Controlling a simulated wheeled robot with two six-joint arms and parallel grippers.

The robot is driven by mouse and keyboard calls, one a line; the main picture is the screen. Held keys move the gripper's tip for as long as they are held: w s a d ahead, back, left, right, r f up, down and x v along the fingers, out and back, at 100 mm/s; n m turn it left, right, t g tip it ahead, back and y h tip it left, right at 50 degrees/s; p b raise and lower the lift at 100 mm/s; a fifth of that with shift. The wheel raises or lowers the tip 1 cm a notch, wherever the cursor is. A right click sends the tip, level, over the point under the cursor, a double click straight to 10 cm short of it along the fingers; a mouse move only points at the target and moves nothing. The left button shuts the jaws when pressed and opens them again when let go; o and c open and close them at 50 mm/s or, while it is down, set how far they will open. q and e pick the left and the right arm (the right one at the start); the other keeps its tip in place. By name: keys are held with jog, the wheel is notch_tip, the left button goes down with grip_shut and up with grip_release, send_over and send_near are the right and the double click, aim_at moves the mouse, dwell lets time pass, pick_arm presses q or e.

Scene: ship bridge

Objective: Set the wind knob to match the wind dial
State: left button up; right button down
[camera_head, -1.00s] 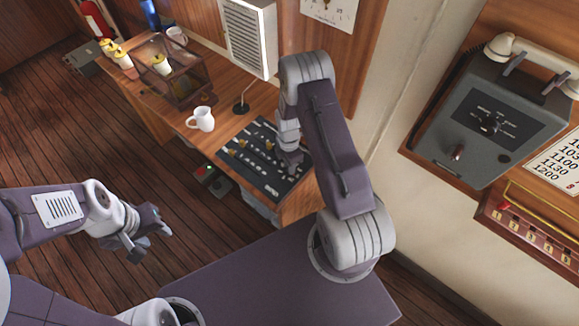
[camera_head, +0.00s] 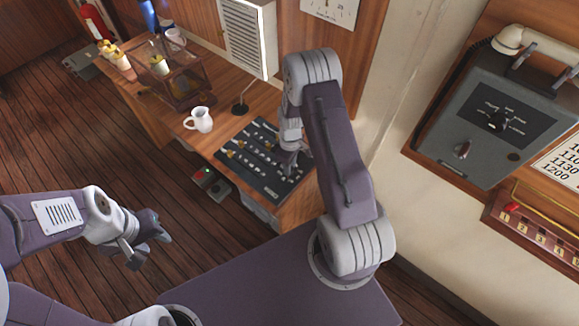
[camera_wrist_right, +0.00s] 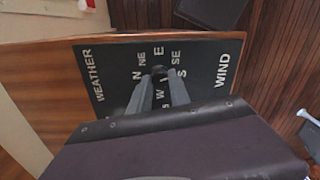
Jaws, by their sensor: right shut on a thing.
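The black control panel (camera_head: 264,188) lies on the wooden desk, with rows of small knobs and light markings. In the right wrist view the panel (camera_wrist_right: 113,68) shows the words WEATHER and WIND and compass letters such as N, NE, E, SE, S and W. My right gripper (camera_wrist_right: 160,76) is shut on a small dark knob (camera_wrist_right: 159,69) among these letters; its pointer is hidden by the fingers. In the head view the right gripper (camera_head: 290,168) is over the panel's right part. A white dial (camera_head: 329,11) on the wall is cut off, its reading unclear. My left gripper (camera_head: 148,246) is open and empty.
A white mug (camera_head: 199,120) stands beside the panel, near a microphone stand (camera_head: 240,108). A glass case (camera_head: 180,84) stands further left. A grey telephone unit (camera_head: 485,130) hangs on the right wall.

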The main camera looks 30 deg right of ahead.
jog(key=m, duration=0.4)
jog(key=shift+d+m+b, duration=0.1)
jog(key=shift+m+b, duration=0.2)
jog(key=m, duration=0.3)
jog(key=shift+m, duration=0.4)
jog(key=m, duration=0.3)
jog(key=shift+m, duration=0.3)
jog(key=m, duration=0.4)
jog(key=shift+r+t, duration=0.1)
jog(key=shift+t, duration=0.2)
jog(key=m, duration=0.4)
jog(key=shift+p, duration=0.3)
jog(key=m, duration=0.3)
jog(key=shift+m, duration=0.3)
jog(key=m, duration=0.3)
jog(key=shift+s+m, duration=0.1)
jog(key=shift+m, duration=0.2)
jog(key=shift+m+h+b, duration=0.3)
jog(key=shift+m+b, duration=0.3)
jog(key=shift+m, duration=1.3)
